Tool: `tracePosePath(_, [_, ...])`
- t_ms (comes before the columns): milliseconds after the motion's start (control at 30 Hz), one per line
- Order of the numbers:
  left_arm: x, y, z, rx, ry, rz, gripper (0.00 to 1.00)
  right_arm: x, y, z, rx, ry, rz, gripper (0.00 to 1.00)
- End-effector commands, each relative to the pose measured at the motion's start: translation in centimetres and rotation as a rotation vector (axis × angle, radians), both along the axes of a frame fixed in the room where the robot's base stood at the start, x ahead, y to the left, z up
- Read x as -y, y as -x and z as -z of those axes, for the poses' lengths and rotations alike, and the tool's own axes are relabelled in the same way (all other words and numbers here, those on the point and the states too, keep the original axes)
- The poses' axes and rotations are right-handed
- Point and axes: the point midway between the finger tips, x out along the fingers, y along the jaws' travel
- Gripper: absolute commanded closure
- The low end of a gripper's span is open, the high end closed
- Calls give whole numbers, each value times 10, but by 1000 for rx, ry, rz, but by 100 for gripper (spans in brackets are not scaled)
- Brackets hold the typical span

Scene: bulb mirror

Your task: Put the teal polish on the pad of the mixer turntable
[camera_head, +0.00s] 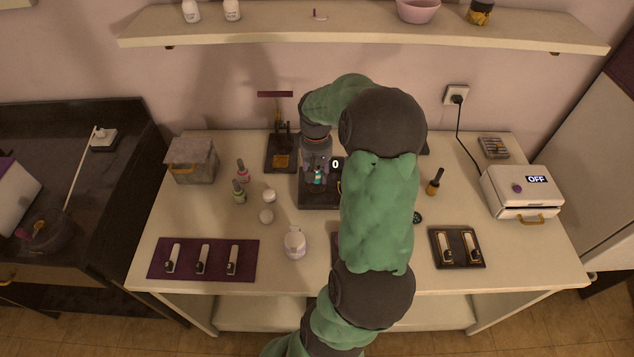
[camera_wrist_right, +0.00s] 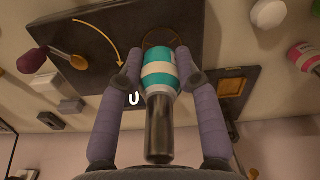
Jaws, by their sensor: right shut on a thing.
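The teal polish, a teal bottle with a white band and a dark cap, shows in the right wrist view (camera_wrist_right: 160,72) between the fingers of my right gripper (camera_wrist_right: 158,78). In the head view the polish (camera_head: 319,177) is a small teal spot below my right gripper (camera_head: 318,167), over the dark mixer turntable (camera_head: 316,201). The turntable's dark plate with an orange curved arrow (camera_wrist_right: 90,30) lies behind the bottle in the wrist view. The bottle covers part of a thin brown ring (camera_wrist_right: 152,38) there. I cannot tell whether the bottle touches the plate. My left gripper is out of view.
Two nail polishes (camera_head: 240,190) and two white balls (camera_head: 267,216) stand left of the turntable. A dark stand (camera_head: 281,158) is close at its back left. An orange bottle (camera_head: 433,186) and a white box marked OFF (camera_head: 523,192) are to the right.

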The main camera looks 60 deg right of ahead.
Motion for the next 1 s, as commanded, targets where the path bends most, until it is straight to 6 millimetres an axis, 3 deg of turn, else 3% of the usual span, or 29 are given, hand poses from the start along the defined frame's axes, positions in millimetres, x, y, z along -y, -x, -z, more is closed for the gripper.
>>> tracePosePath(267, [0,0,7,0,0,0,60,11,-5,15,0,0,0,99])
tracePosePath(500, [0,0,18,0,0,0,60,13,-6,46,-1,-1,0,99])
tracePosePath(900, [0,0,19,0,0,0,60,13,-6,50,1,1,0,99])
tracePosePath(933, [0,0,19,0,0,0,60,13,-6,50,1,1,0,63])
tracePosePath(1000, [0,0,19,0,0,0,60,13,-6,50,1,1,0,43])
